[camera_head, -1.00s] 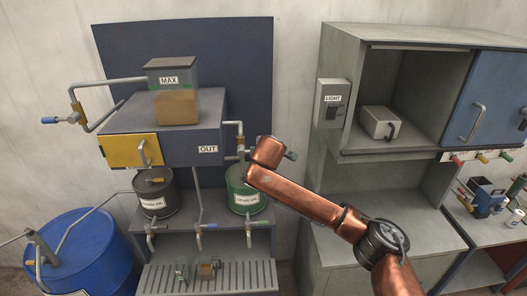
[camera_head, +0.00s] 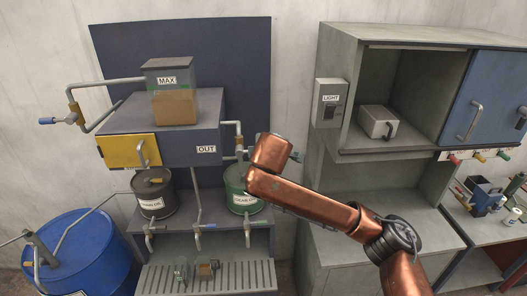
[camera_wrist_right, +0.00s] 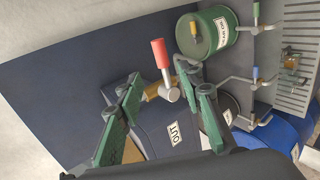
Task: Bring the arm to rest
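My right arm (camera_head: 305,202), copper coloured, comes in from the lower right of the head view and reaches in front of the OUT pipe. Its gripper is mostly hidden there behind the arm. In the right wrist view the green fingers of my right gripper (camera_wrist_right: 159,82) are spread apart with nothing clasped between them. A valve with a red handle (camera_wrist_right: 160,53) shows between and beyond the fingers; I cannot tell whether they touch it. My left arm and gripper are not in view.
The grey tank (camera_head: 190,115) with its OUT label stands behind the arm. The green drum (camera_head: 238,190) is just below the arm's end. A blue barrel (camera_head: 90,255) stands lower left. A grey cabinet (camera_head: 335,235) stands behind and right of the arm.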

